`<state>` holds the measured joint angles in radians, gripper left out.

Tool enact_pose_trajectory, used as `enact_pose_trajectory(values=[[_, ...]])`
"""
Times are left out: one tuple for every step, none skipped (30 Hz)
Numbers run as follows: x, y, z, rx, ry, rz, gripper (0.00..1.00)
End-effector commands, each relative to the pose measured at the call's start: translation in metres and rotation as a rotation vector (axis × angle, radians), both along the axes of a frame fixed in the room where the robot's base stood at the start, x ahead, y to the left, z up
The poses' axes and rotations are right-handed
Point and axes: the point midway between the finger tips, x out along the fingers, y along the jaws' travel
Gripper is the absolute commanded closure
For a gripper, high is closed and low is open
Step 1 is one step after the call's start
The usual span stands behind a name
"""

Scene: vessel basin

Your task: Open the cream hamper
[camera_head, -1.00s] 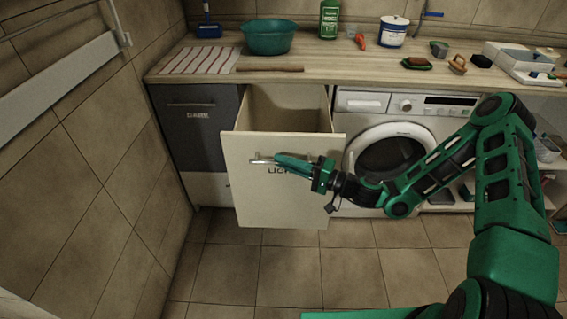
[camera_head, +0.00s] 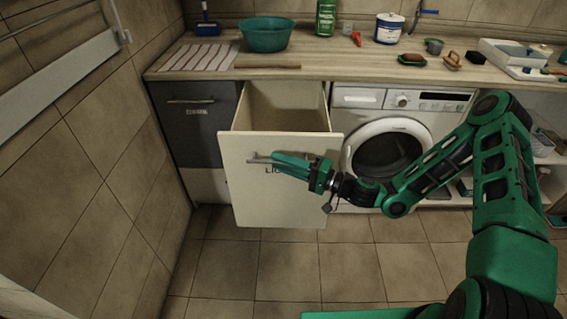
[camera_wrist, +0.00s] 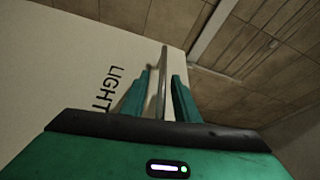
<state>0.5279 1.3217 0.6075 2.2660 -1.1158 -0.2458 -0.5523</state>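The cream hamper (camera_head: 245,200) is a tall pull-out bin with dark lettering on its front. It stands pulled well out from under the counter, and its open top shows the inside (camera_head: 290,108). Its front also shows in the wrist view (camera_wrist: 60,75), with the word LIGHT. A metal bar handle (camera_head: 256,161) crosses the front near the top. My gripper (camera_head: 276,162) is at this handle. In the wrist view my gripper (camera_wrist: 161,72) has its fingers apart, one on each side of the bar handle (camera_wrist: 163,70), with gaps showing.
A dark grey hamper (camera_head: 195,125) is closed at the left. A washing machine (camera_head: 355,97) stands to the right. The tiled floor (camera_head: 290,270) in front is clear.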

Motion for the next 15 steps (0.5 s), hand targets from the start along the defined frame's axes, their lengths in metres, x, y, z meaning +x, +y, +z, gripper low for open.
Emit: enact_pose_trajectory(values=[[0.0, -0.001, 0.0, 0.0, 0.0, 0.0, 0.72], [-0.001, -0.003, 0.0, 0.0, 0.0, 0.0, 0.72], [-0.002, -0.005, 0.0, 0.001, 0.001, -0.001, 0.72], [-0.003, -0.008, 0.0, 0.001, 0.001, -0.001, 0.72], [-0.004, -0.011, 0.0, 0.001, 0.002, -0.002, 0.72], [-0.006, -0.016, -0.001, 0.001, 0.002, -0.002, 0.72], [-0.008, -0.021, -0.001, 0.002, 0.0, -0.002, 0.72], [-0.01, -0.026, -0.002, 0.001, 0.001, -0.004, 0.72], [-0.013, -0.033, -0.002, 0.001, 0.002, -0.004, 0.72], [-0.016, -0.038, -0.003, 0.001, 0.003, -0.003, 0.72], [-0.018, -0.044, -0.003, 0.001, 0.002, -0.004, 0.72], [-0.021, -0.051, -0.004, -0.001, 0.002, -0.004, 0.72], [-0.023, -0.056, -0.005, -0.001, 0.002, -0.004, 0.72], [-0.025, -0.061, -0.005, 0.0, 0.003, -0.004, 0.72], [-0.028, -0.067, -0.006, 0.0, 0.003, -0.003, 0.72]])
